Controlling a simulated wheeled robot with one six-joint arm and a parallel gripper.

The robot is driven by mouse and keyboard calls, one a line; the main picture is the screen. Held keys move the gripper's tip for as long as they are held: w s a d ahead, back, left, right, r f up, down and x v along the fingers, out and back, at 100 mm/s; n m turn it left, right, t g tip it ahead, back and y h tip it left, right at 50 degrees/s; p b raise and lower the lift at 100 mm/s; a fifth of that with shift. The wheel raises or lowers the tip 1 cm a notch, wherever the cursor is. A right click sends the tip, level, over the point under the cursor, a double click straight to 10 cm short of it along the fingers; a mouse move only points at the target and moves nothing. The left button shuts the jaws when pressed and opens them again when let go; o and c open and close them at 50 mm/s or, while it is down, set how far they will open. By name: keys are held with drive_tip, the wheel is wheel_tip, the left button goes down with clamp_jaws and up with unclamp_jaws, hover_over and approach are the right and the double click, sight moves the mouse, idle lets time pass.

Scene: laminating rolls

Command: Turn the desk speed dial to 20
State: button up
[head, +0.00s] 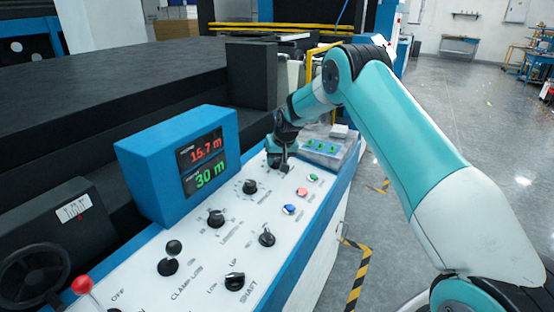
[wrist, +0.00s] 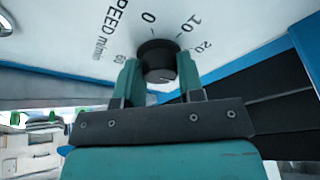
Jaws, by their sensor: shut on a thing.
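The speed dial (wrist: 158,56) is a round black knob on the white desk panel in the wrist view. Printed around it are "SPEED m/min" and the marks 0, 10, 20 and 60; 20 is at the right of the knob. I cannot clearly tell which mark its pointer faces. My gripper (wrist: 160,72) has one teal finger on each side of the knob and is shut on it. In the head view my gripper (head: 278,160) reaches down to the far part of the panel and hides the dial.
The white control desk (head: 205,262) carries several other black knobs, such as one nearby (head: 250,186), and blue, red and green buttons (head: 301,192). A blue display box (head: 160,160) reads 15.7 m in red and 30 m in green. A red-topped lever (head: 82,285) stands front left.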

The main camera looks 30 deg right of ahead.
drive_tip(key=shift+n+b, duration=0.3)
drive_tip(key=n+y+b, duration=0.1)
drive_tip(key=n+b, duration=0.1)
drive_tip(key=n, duration=0.1)
drive_tip(key=shift+d+f+n, duration=0.1)
drive_tip(key=shift+f+n, duration=0.05)
drive_tip(key=shift+n, duration=0.15)
drive_tip(key=shift+n+g+y+b, duration=0.4)
drive_tip(key=shift+n+b, duration=0.6)
drive_tip(key=shift+n, duration=1.3)
drive_tip(key=o, duration=0.9)
drive_tip(key=shift+y, duration=0.3)
drive_tip(key=b+v, duration=0.2)
drive_tip(key=v, duration=1.5)
drive_tip(key=shift+s+r, duration=0.2)
drive_tip(key=shift+r, duration=0.1)
